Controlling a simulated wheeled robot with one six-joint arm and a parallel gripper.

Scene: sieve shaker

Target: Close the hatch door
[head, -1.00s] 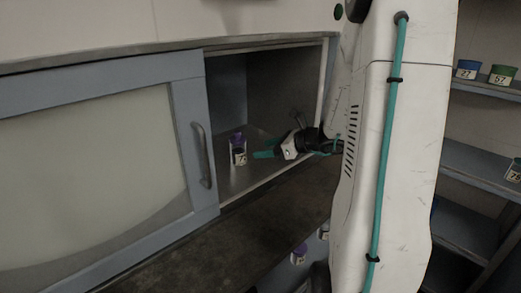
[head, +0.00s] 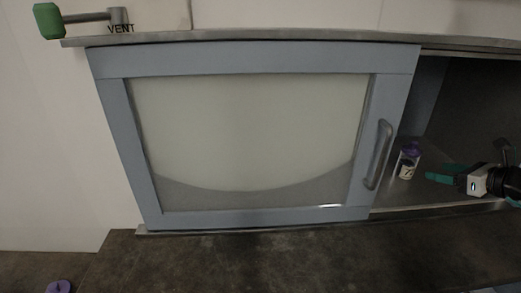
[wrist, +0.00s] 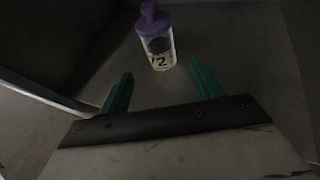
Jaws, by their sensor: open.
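The hatch door (head: 250,62) is a blue-grey framed sliding panel with a pale window and a vertical grey handle (head: 378,154) on its right side. It covers the left part of the hatch, and the right part is an open gap. My gripper (head: 447,174) is inside this opening, to the right of the handle and apart from it. Its green fingers (wrist: 160,92) are spread with nothing between them. A clear jar with a purple lid (head: 408,162) stands upright in the opening, left of my fingertips. In the wrist view the jar (wrist: 158,42) is just beyond the fingers, its label ending in 2.
A dark counter (head: 290,262) runs below the hatch. A green-handled vent lever (head: 48,20) sticks out at the upper left. A purple lid (head: 60,287) shows at the lower left edge.

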